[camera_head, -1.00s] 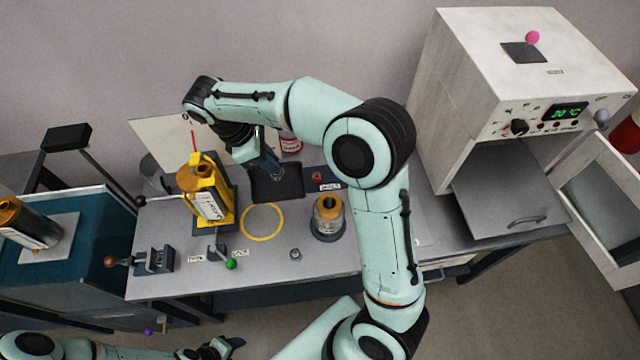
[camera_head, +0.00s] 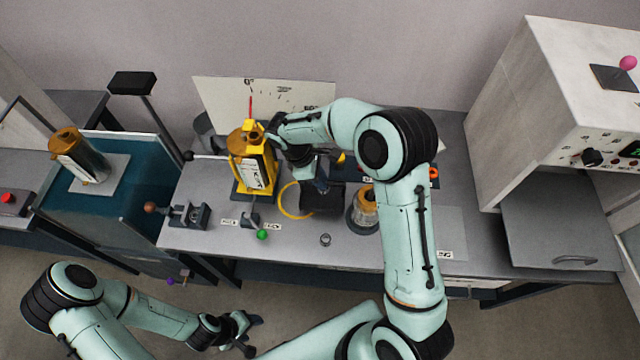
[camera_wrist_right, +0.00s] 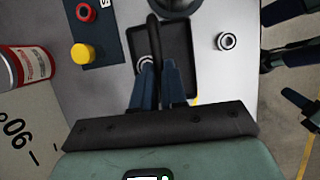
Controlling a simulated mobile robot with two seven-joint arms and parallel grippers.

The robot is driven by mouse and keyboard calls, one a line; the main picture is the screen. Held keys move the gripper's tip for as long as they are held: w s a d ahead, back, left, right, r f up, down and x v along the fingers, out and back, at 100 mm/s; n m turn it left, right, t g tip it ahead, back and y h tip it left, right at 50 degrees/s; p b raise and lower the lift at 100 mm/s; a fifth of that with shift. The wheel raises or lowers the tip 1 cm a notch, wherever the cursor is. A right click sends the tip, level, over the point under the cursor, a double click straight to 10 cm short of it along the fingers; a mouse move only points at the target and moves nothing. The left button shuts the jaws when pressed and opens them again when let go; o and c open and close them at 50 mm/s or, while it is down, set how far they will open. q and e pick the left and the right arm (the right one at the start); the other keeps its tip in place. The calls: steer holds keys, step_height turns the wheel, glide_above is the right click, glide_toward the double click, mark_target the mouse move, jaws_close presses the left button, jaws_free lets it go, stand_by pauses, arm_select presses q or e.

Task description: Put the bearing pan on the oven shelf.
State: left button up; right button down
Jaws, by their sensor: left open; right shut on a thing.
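The bearing pan (camera_head: 322,205) is a dark, shallow rectangular tray over the bench, overlapping the yellow ring mark. My right gripper (camera_head: 321,184) is shut on its black handle; in the right wrist view the handle stands between the blue fingers (camera_wrist_right: 158,75). That view shows the pan (camera_wrist_right: 181,62) with a metal ring, apparently a bearing (camera_wrist_right: 145,62), in it, partly hidden by the fingers. The oven (camera_head: 545,110) stands at the right, its front open. The oven shelf (camera_head: 560,225) is a grey plate with a front handle, sticking out. My left gripper (camera_head: 243,330) is open and empty, low in front of the bench.
A small ring (camera_head: 325,240) and a green-knobbed lever (camera_head: 261,234) are in front. My right arm hides part of the bench toward the oven.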

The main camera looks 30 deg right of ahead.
steer(key=shift+f, duration=1.65)
steer(key=shift+f, duration=0.2)
steer(key=c, duration=1.2)
jaws_free()
